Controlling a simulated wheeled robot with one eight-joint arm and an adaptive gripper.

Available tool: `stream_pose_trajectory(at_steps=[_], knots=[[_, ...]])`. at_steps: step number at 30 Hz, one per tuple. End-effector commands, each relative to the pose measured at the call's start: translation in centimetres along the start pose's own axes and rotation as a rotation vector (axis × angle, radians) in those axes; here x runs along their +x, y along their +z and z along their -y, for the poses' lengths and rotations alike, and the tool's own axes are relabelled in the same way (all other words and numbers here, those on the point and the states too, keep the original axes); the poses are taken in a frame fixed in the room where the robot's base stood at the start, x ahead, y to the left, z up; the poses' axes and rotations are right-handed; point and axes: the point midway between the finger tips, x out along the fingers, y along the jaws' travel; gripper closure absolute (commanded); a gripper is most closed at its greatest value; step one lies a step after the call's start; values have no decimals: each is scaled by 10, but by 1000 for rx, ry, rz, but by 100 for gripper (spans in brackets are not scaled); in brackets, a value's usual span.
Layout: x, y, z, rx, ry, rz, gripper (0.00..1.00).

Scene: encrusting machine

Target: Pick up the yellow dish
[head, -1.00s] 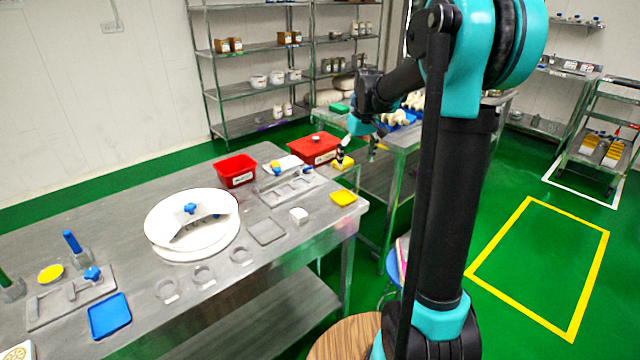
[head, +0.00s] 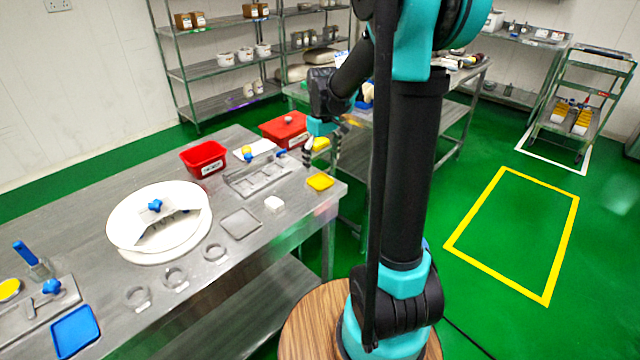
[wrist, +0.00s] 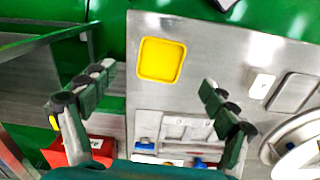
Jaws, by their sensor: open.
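The yellow dish (head: 320,182) is a small square tray lying flat near the right end of the steel table. In the wrist view the yellow dish (wrist: 162,59) lies ahead of the fingertips, between their lines, close to the table edge. My gripper (head: 323,160) is above the table's right end, apart from the dish. In the wrist view my gripper (wrist: 158,80) has its two fingers spread wide with nothing between them.
The table surface right around the square dish is clear.

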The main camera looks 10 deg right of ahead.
Motion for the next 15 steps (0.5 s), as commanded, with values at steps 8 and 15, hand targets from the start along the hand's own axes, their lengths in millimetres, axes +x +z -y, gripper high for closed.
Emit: stream_pose_trajectory(at_steps=[8, 15], knots=[[19, 0, 0, 0, 0, 0, 14], [51, 3, 2, 0, 0, 0, 14]])
